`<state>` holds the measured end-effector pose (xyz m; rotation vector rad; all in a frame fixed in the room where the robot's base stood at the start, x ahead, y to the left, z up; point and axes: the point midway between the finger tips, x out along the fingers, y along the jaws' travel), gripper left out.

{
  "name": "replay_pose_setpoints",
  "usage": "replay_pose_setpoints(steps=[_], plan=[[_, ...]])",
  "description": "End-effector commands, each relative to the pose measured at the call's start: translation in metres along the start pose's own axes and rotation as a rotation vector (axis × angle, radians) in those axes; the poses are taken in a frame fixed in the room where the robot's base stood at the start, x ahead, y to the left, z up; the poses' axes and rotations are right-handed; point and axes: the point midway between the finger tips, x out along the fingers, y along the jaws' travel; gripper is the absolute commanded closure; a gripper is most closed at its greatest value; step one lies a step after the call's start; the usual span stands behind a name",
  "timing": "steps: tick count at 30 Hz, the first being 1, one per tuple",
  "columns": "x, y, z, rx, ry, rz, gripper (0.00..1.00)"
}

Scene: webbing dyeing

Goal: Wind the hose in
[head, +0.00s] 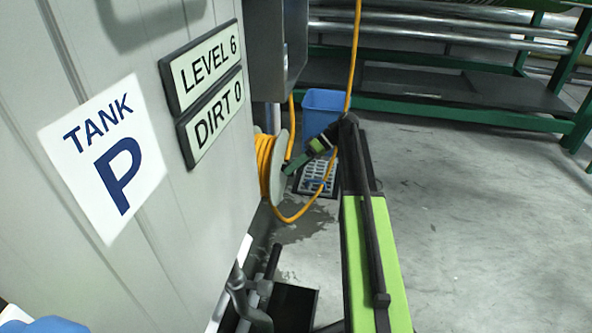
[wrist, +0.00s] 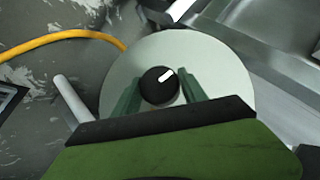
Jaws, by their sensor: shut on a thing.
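The orange hose (head: 264,160) is wound in several turns on a reel (head: 279,170) on the side of the grey tank. A slack length of hose (head: 297,216) hangs in a loop below the reel, and more runs up out of the picture (head: 355,50). In the wrist view the reel's pale round face (wrist: 225,70) fills the middle, with a black knob (wrist: 158,88) with a white mark at its centre. My gripper (wrist: 160,92) is shut on this knob, one green finger on each side.
The tank wall (head: 150,230) with its "TANK P", "LEVEL 6" and "DIRT 0" signs is close on the left. A blue bin (head: 325,103) stands behind my arm. Pipes (head: 240,295) are low at the tank's foot. The floor on the right is clear up to a green rack (head: 450,116).

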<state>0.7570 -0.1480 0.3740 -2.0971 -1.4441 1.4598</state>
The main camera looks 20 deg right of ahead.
Motion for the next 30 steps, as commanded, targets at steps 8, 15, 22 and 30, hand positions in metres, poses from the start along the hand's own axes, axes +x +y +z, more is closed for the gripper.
replay_pose_setpoints(steps=[8, 15, 22, 30], plan=[[0.002, -0.001, -0.001, -0.001, -0.002, -0.002, 0.9], [0.001, -0.001, 0.0, -0.001, -0.001, -0.001, 0.3], [-0.001, -0.001, 0.0, -0.001, 0.0, 0.0, 0.3], [-0.056, -0.005, -0.005, 0.001, 0.001, 0.001, 0.3]])
